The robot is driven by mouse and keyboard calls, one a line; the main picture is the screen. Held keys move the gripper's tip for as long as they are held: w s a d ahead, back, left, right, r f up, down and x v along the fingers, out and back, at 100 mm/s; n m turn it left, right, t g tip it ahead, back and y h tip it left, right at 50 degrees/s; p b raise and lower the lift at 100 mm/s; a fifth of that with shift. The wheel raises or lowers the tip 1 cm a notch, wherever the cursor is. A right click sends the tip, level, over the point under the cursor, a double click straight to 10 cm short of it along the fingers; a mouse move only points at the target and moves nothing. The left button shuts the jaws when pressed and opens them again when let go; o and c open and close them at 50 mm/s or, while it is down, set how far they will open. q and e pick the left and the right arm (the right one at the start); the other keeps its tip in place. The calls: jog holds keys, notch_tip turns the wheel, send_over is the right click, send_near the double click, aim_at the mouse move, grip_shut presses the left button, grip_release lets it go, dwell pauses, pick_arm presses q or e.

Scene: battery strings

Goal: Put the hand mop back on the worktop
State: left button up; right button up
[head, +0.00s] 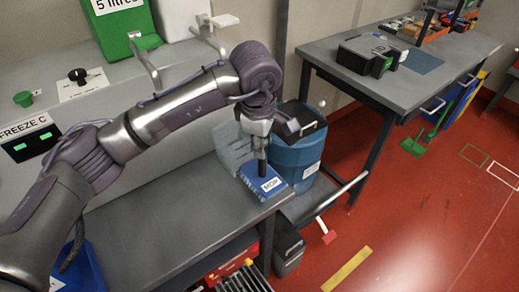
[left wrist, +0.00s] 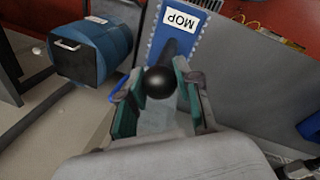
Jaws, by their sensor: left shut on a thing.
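The hand mop (head: 263,184) is a blue block with a white MOP label and a dark upright handle. It is at the right end of the grey worktop (head: 180,218), close to its edge. I cannot tell whether its underside touches the top. My left gripper (head: 262,152) is above the mop, shut on its handle. In the left wrist view the handle's black knob sits between the fingers (left wrist: 160,95), and the blue mop (left wrist: 178,38) shows beyond them. The mop's underside is hidden. My right gripper is not in view.
A blue drum (head: 298,160) stands just past the worktop's right end. A pale translucent container (head: 229,148) is behind the mop. A second grey table (head: 400,75) with a dark case (head: 366,53) stands at the back right. The worktop's middle is bare.

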aim_at(262, 161)
pick_arm(q)
jog(key=shift+w+a+f, duration=0.15)
jog(key=shift+w+a, duration=0.1)
jog(key=shift+f, duration=0.25)
notch_tip(262, 161, down, 3)
jog(key=shift+a+f+p, duration=0.1)
jog(key=shift+p, duration=0.8)
jog(key=shift+f, duration=0.25)
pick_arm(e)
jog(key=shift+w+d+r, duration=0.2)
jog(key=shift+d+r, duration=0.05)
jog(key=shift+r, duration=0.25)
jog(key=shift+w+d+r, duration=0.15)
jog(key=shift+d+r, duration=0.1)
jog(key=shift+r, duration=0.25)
pick_arm(q)
jog(key=shift+f+b, duration=0.2)
jog(key=shift+b, duration=0.1)
jog(key=o, duration=1)
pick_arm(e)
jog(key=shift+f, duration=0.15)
